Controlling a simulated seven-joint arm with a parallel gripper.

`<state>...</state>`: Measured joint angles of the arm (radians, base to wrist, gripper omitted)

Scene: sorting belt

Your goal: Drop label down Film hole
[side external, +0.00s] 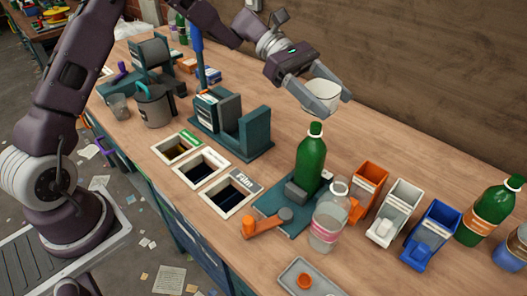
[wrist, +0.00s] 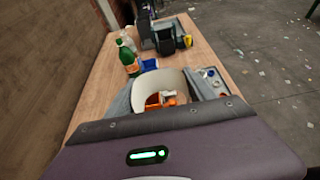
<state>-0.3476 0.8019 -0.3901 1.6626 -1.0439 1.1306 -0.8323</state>
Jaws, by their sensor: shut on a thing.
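My gripper (side external: 322,99) is shut on the label (side external: 320,89), a cream, curled sleeve. It is held in the air above and slightly behind the green bottle (side external: 311,158), well up and to the right of the Film hole. In the wrist view the label (wrist: 160,82) is a ring between the fingers, with orange and white shapes seen through it. The Film hole (side external: 228,194) is a dark square opening with a pale frame, nearest of three in a row, with a grey "Film" sign (side external: 246,177) beside it. Nothing covers it.
The bare green bottle stands in a teal fixture (side external: 268,205) with an orange lever (side external: 268,223). A clear bottle (side external: 327,222) stands close by. Orange (side external: 368,187), white (side external: 397,208) and blue (side external: 434,235) bins line the right. A teal holder (side external: 232,132) stands behind the holes.

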